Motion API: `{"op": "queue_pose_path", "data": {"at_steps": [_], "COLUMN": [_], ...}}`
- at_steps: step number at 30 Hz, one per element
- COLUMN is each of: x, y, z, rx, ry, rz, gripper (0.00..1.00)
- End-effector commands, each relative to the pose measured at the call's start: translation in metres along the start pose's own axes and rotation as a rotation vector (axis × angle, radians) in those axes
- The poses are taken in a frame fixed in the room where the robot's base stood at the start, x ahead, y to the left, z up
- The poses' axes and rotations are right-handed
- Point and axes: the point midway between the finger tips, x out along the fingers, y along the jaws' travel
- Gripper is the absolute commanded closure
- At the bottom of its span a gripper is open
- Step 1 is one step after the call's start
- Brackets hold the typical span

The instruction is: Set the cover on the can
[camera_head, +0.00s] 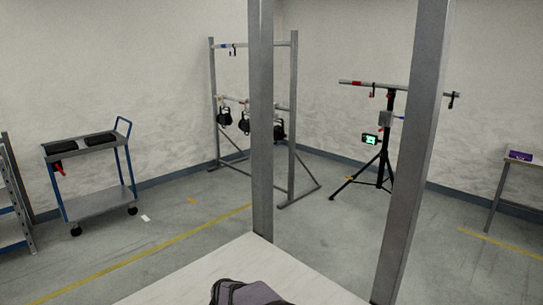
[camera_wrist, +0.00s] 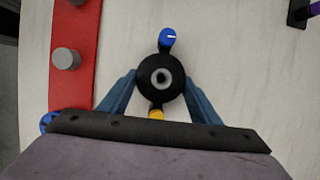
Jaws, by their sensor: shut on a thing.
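In the wrist view, my gripper (camera_wrist: 162,85) has its two blue fingers closed on opposite sides of a round black piece, which looks like the cover (camera_wrist: 148,68). It has a grey ring and dark hole at its centre. A blue knob (camera_wrist: 167,38) sticks out at its far side and a yellow part (camera_wrist: 156,113) at its near side. The pale surface lies beneath; I cannot tell whether the piece touches it. I cannot tell which can the task means.
A red strip (camera_wrist: 75,20) with a grey peg (camera_wrist: 65,59) lies left of my gripper. A black object (camera_wrist: 299,14) is at the top right. In the head view, grey posts (camera_head: 262,120) rise by the pale tabletop (camera_head: 190,280). A trolley (camera_head: 95,145) and tripod (camera_head: 384,150) stand beyond.

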Motion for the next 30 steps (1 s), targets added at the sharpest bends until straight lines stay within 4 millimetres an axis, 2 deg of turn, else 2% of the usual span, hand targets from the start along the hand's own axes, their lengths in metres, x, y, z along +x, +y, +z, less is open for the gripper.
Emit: {"op": "queue_pose_path", "data": {"at_steps": [30], "x": [-0.039], "y": [0.000], "z": [0.014], "rx": [0.000], "ry": [0.000], "rz": [0.000], "gripper": [0.63]}}
